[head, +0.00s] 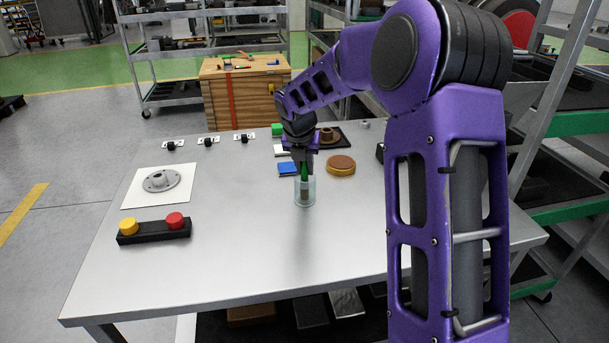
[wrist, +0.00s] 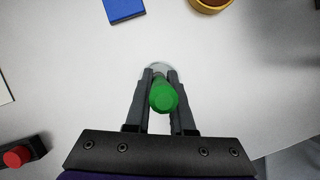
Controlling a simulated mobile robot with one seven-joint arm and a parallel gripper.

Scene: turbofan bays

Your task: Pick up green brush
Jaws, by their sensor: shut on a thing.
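The green brush (head: 304,172) stands upright in a clear glass jar (head: 305,196) near the middle of the metal table. In the wrist view the green end of the brush (wrist: 163,96) points up between my gripper's fingers, and part of the jar's rim (wrist: 160,66) shows beyond it. My gripper (head: 304,160) is above the jar and shut on the upper part of the brush; it also shows in the wrist view (wrist: 160,76). The brush's lower end shows dimly through the jar's wall.
A blue block (head: 288,168) and a round yellow-brown container (head: 341,165) stand close behind the jar. A button box (head: 153,231) and a grey flanged part (head: 161,180) on a white sheet lie to the left. The table's front is clear.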

